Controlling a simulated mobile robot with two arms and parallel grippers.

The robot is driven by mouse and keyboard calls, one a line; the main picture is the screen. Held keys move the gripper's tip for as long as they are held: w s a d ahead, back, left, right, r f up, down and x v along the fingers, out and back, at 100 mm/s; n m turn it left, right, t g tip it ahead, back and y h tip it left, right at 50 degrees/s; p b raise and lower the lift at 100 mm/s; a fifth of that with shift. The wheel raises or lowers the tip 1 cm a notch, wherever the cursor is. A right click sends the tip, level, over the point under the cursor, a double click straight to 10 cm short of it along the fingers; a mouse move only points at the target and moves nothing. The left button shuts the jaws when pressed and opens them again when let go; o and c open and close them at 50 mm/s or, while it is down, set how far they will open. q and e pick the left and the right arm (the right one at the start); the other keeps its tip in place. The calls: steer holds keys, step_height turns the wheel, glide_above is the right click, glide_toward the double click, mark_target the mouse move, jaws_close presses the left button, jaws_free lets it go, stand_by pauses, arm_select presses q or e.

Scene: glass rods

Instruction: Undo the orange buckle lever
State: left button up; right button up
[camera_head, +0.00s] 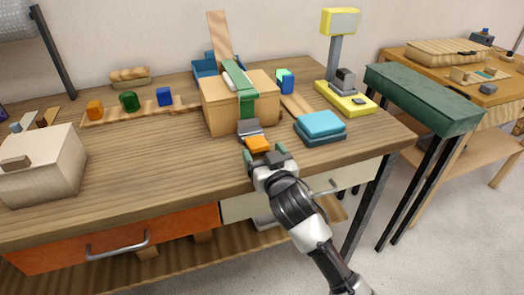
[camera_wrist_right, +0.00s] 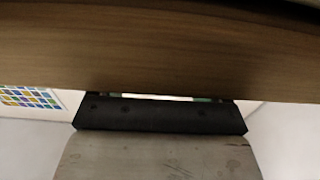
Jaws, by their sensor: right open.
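The orange buckle lever (camera_head: 257,145) sits at the lower end of a green strap (camera_head: 245,100), next to a grey metal buckle plate (camera_head: 250,129). The strap runs over a wooden box (camera_head: 213,110) on the workbench. My right gripper (camera_head: 264,156) is open at the bench's front edge, with its fingers at the near side of the lever. I cannot tell whether they touch it. In the right wrist view the gripper's dark bar (camera_wrist_right: 160,114) shows below the wooden bench edge (camera_wrist_right: 150,55), and the lever is hidden there. My left gripper is not in view.
A teal and dark stacked block (camera_head: 320,126) lies right of the lever. A yellow stand (camera_head: 346,98) is behind it. Small orange, green and blue blocks (camera_head: 129,101) stand on a strip at left. A pale box (camera_head: 42,165) is at far left. The front middle-left bench top is clear.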

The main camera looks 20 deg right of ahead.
steer(key=shift+w, duration=0.75)
steer(key=c, duration=0.9)
steer(key=shift+c, duration=0.2)
